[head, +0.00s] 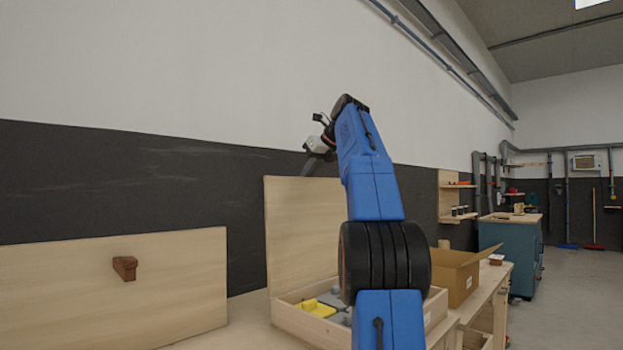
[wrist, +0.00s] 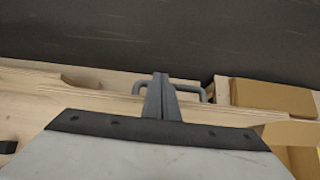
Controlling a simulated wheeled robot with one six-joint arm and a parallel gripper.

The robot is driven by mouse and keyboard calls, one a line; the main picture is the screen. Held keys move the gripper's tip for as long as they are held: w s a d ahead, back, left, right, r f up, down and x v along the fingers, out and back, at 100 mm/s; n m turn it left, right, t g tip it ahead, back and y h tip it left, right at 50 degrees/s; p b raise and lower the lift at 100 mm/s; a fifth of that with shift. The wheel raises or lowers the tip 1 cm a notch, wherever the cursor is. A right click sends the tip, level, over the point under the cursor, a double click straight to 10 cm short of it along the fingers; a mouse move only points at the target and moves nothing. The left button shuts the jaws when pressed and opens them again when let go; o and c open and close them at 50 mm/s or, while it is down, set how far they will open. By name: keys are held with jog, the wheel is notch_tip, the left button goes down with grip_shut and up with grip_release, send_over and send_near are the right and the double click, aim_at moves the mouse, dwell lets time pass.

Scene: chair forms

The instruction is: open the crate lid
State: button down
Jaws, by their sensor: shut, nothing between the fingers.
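The crate (head: 297,324) stands on the bench in the head view, its inside showing with yellow and grey items. Its pale wooden lid (head: 304,230) stands upright at the back of the crate. In the wrist view the lid's edge (wrist: 228,115) runs across the picture, with a grey bar handle (wrist: 190,88) on its far side. My gripper (wrist: 160,82) is shut and empty, its fingertips in front of the handle's middle. I cannot tell whether they touch it. In the head view my gripper (head: 309,167) is just above the lid's top edge, partly hidden by my arm.
A wooden panel (head: 60,295) with a brown knob (head: 125,268) stands to the left. An open cardboard box (head: 460,281) sits right of the crate. A dark wall band (head: 140,175) lies behind. A blue cabinet (head: 510,255) stands farther right, with open floor beside it.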

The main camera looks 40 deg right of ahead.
jog(key=shift+w+a+f, duration=0.1)
jog(key=shift+w+f, duration=0.05)
jog(key=shift+w, duration=0.4)
jog(key=shift+w+f, duration=0.1)
jog(key=shift+w, duration=0.45)
jog(key=shift+s, duration=0.1)
jog(key=v, duration=1.1)
jog(key=shift+s+r, duration=0.25)
jog(key=shift+r, duration=0.1)
